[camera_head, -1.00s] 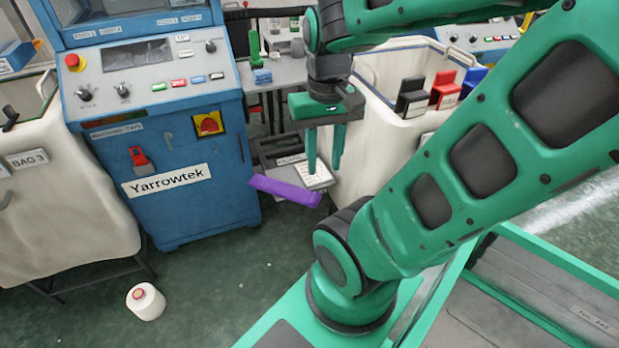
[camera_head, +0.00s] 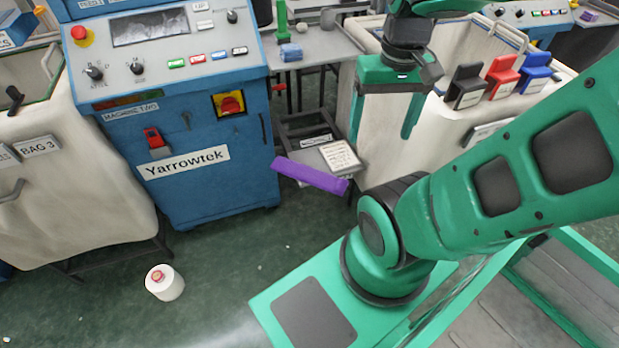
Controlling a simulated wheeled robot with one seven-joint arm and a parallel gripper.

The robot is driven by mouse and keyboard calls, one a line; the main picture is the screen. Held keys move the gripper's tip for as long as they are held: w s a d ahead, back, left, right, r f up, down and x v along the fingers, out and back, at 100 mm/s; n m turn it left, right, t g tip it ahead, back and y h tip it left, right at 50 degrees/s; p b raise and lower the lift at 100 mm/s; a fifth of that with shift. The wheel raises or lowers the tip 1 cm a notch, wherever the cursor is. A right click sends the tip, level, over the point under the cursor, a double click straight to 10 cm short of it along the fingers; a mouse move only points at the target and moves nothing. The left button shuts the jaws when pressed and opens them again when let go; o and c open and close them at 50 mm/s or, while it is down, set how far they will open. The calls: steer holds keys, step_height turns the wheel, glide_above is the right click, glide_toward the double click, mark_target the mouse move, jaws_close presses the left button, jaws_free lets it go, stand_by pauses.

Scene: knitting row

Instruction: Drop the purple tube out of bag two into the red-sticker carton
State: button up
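The purple tube (camera_head: 310,175) lies at a slant just right of the blue machine, below a small stand with a white sign. I cannot tell what it rests on. My gripper (camera_head: 382,138) points down, up and right of the tube, by the white bag's left side. Its two green fingers are well apart, with nothing seen between them. The white bag (camera_head: 455,130) on the right has a label I cannot read, so I cannot tell whether it is bag two. I see no carton with a red sticker.
The blue Yarrowtek machine (camera_head: 180,110) stands left of centre, with bag 3 (camera_head: 80,190) beside it. A white yarn cone (camera_head: 165,283) stands on the floor. A grey table (camera_head: 315,45) is behind. Black, red and blue clips (camera_head: 502,78) sit on the right bag's rim.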

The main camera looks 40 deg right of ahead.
steer(key=w+d+f+n, duration=0.3)
steer(key=w+f, duration=0.1)
steer(key=w, duration=0.3)
steer(key=n+t+y, duration=0.2)
steer(key=n+t, duration=0.2)
steer(key=n, duration=0.5)
glide_above(312, 174)
steer(key=s+d, duration=0.1)
steer(key=s, duration=0.1)
step_height(312, 174, down, 34)
steer(key=shift+s+f, duration=0.1)
steer(key=shift+s+x, duration=0.15)
steer(key=shift+x, duration=1.15)
steer(key=shift+s+x, duration=0.15)
steer(key=shift+x, duration=1.2)
steer(key=shift+d+f, duration=0.1)
steer(key=shift+d, duration=0.05)
